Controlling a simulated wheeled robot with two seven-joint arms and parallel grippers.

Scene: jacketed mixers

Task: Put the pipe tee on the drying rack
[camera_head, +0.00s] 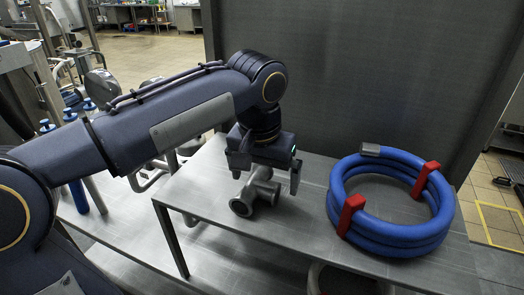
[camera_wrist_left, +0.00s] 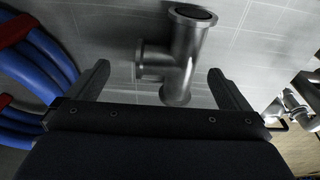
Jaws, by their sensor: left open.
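The pipe tee (camera_head: 256,192) is a grey metal fitting with flanged ends, on the metal table (camera_head: 300,222). In the left wrist view the tee (camera_wrist_left: 180,58) lies between and ahead of the two fingers. My left gripper (camera_head: 265,172) is open and points down over the tee. Its fingers (camera_wrist_left: 165,82) stand apart on either side of the tee, and no contact with it shows. My right gripper is not in view. I cannot identify a drying rack in either view.
A coiled blue hose (camera_head: 392,238) with red straps lies on the table to the right of the tee. A dark grey panel (camera_head: 350,80) stands behind the table. Metal piping and blue-handled parts (camera_head: 78,195) are at the left. The table's front middle is clear.

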